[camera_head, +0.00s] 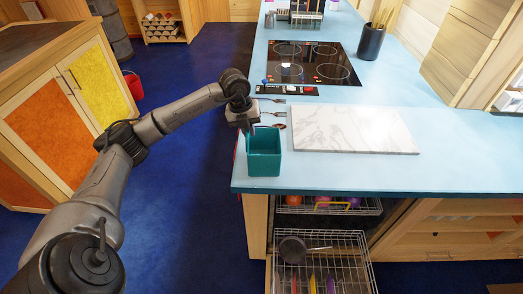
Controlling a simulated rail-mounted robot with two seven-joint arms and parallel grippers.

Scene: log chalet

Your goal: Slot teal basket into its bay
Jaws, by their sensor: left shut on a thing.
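The teal basket (264,163) is an open-topped box, upright, at the near left corner of the light blue counter. My left gripper (250,128) points down at the basket's back left rim and is shut on it. The fingertips are small and partly hidden at the rim. I cannot tell whether the basket's bottom touches the counter. Below the counter, a lower wire rack (345,262) is pulled out, with a dark pan (293,250) and several coloured utensils in it. An upper wire rack (374,206) holds coloured items. No empty bay shows clearly. My right gripper is out of view.
A white marble board (352,130) lies right of the basket. Cutlery (272,114) lies behind the basket, before the black cooktop (308,63). A dark utensil holder (370,42) stands at the back right. The blue floor (195,200) left of the counter is clear.

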